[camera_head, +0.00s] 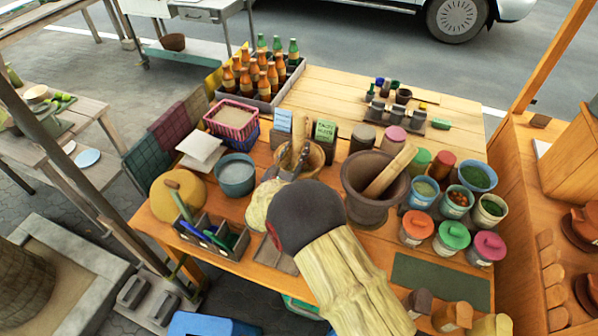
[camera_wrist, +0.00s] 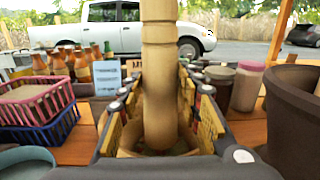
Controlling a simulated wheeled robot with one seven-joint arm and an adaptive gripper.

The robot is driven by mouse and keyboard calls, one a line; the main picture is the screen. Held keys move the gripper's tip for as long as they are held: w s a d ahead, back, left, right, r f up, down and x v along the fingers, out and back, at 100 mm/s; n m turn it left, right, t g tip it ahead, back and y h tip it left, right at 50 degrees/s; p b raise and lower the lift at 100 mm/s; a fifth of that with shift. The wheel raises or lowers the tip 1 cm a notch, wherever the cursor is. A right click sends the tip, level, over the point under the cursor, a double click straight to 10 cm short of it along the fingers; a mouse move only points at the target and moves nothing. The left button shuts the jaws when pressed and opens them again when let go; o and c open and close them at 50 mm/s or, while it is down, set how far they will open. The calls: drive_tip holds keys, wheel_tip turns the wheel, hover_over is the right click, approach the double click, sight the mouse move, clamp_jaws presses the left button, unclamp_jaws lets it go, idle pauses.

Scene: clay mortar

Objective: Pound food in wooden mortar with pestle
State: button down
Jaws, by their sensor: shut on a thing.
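My gripper (camera_head: 296,164) is shut on a light wooden pestle (camera_wrist: 160,75), which stands upright between the fingers in the wrist view. The pestle (camera_head: 297,143) also shows in the head view. Its rounded lower end is at the opening of a small wooden mortar (camera_head: 317,158), whose rim shows low in the wrist view (camera_wrist: 187,151). I cannot tell whether the tip touches the bottom. The food inside is mostly hidden, with a little greenish colour around the pestle's end. My gripper and arm cover part of the mortar.
A large dark clay mortar (camera_head: 356,197) with its own wooden pestle (camera_head: 389,172) stands close to the right. Lidded jars (camera_head: 452,236) crowd farther right. A blue-grey bowl (camera_head: 236,176), baskets (camera_head: 230,121) and a bottle crate (camera_head: 288,87) lie left and behind. The back tabletop (camera_head: 335,90) has free room.

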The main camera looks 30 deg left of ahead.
idle(0.4)
drive_tip(key=shift+f+b, duration=1.25)
drive_tip(key=shift+f, duration=0.05)
drive_tip(key=c, duration=1.7)
unclamp_jaws()
drive_tip(key=o, duration=0.5)
drive_tip(key=shift+o, duration=0.2)
drive_tip(key=shift+f, duration=0.1)
drive_tip(key=shift+s, duration=0.1)
